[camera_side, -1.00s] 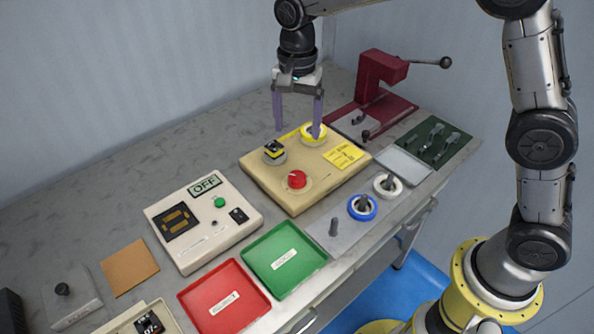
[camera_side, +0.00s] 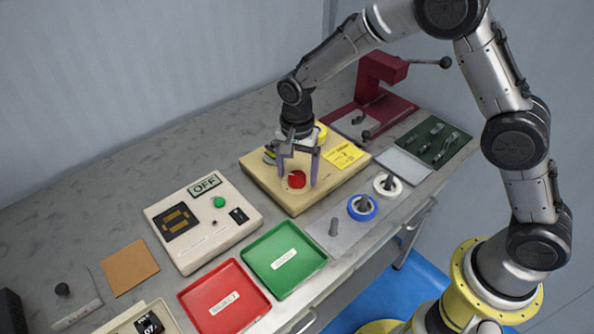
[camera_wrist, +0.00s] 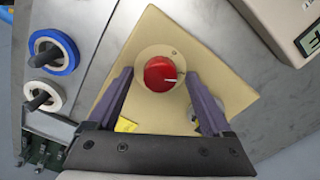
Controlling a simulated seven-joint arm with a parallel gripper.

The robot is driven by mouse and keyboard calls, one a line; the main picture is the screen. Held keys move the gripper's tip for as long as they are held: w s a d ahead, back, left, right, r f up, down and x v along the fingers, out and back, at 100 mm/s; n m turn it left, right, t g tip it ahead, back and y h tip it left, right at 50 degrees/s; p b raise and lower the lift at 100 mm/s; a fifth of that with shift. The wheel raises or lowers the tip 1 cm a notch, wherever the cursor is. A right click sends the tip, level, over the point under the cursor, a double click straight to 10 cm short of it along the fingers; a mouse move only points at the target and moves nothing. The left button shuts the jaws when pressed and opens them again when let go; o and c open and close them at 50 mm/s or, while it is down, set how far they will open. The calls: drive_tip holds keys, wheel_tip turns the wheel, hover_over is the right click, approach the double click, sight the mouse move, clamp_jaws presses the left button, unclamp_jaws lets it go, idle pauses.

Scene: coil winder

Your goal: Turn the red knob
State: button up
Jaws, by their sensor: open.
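The red knob (camera_side: 297,179) sits on a beige box (camera_side: 277,195) near its front corner. It also shows in the wrist view (camera_wrist: 159,75), round, with a white pointer line towards the right, on a pale disc. My gripper (camera_side: 297,182) is open, its two purple fingers pointing down on either side of the knob in the side view. In the wrist view the fingertips (camera_wrist: 157,75) lie left and right of the knob with gaps, so they are not seen touching it. The exact height of the fingertips over the box cannot be told.
On the same box, a yellow-ringed knob (camera_side: 320,133) and a black-topped part are partly hidden behind my gripper. A control box reading OFF (camera_side: 204,222) stands left. Green (camera_side: 322,260) and red (camera_side: 262,306) trays lie in front. Blue (camera_side: 363,208) and white (camera_side: 387,185) spools stand right.

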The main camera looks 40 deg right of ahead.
clamp_jaws()
idle(0.5)
drive_tip(key=shift+n, duration=0.3)
drive_tip(key=n, duration=1.1)
drive_tip(key=shift+n, duration=0.3)
idle(0.4)
unclamp_jaws()
